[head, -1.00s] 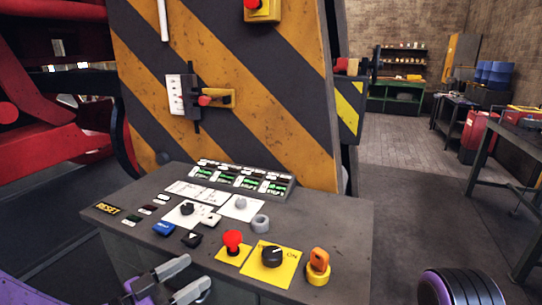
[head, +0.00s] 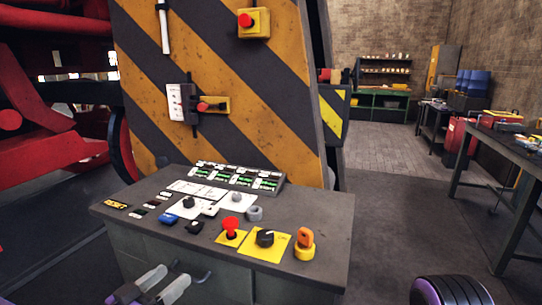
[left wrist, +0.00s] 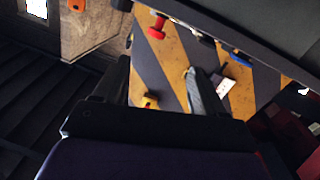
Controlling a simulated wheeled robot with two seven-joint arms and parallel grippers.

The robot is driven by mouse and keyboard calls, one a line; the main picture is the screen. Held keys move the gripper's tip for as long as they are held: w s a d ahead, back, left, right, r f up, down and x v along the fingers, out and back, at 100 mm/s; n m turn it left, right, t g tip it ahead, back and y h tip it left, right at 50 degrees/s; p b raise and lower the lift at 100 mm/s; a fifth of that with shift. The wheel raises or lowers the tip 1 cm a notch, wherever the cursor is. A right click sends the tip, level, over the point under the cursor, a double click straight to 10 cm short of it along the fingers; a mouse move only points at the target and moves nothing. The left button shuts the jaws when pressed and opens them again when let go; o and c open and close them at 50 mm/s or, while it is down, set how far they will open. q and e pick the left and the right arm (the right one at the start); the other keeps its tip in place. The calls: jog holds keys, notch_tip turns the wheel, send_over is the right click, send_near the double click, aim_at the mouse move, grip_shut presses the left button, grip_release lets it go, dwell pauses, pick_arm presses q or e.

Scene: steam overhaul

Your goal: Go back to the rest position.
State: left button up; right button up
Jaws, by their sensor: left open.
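My left gripper (head: 156,288) is at the bottom left of the head view, in front of and below the near edge of the control console (head: 330,235). Its two fingers are apart with nothing between them. In the left wrist view the open fingers (left wrist: 165,90) also show empty, with the striped panel beyond them. A purple and black part of my right arm (head: 450,290) shows at the bottom right of the head view. My right gripper is out of view.
The console carries a red mushroom button (head: 231,226), a black rotary switch (head: 265,237) and an orange key switch (head: 304,240). A striped panel (head: 215,60) stands behind it. Red machinery (head: 50,150) is at left, a workbench (head: 510,150) at right. Floor between is clear.

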pick_arm(q)
jog(key=s+a+f+n+g+y, duration=0.2)
jog(key=s+a+f+n+y, duration=0.1)
jog(key=f, duration=0.4)
jog(key=s+a+f+n+g+y, duration=0.2)
jog(key=s+f+n+y, duration=0.15)
jog(key=f, duration=0.45)
jog(key=s+a+f+n+g+y, duration=0.2)
jog(key=a+f+n+y, duration=0.15)
jog(key=f, duration=0.35)
jog(key=s+f+g, duration=0.3)
jog(key=s+f, duration=0.3)
jog(key=s, duration=0.4)
jog(key=s+f+g+y, duration=0.1)
jog(key=s+f+g, duration=0.2)
jog(key=s+f, duration=0.4)
jog(key=s, duration=0.3)
jog(key=shift+d+y, duration=0.15)
jog(key=shift+y, duration=0.15)
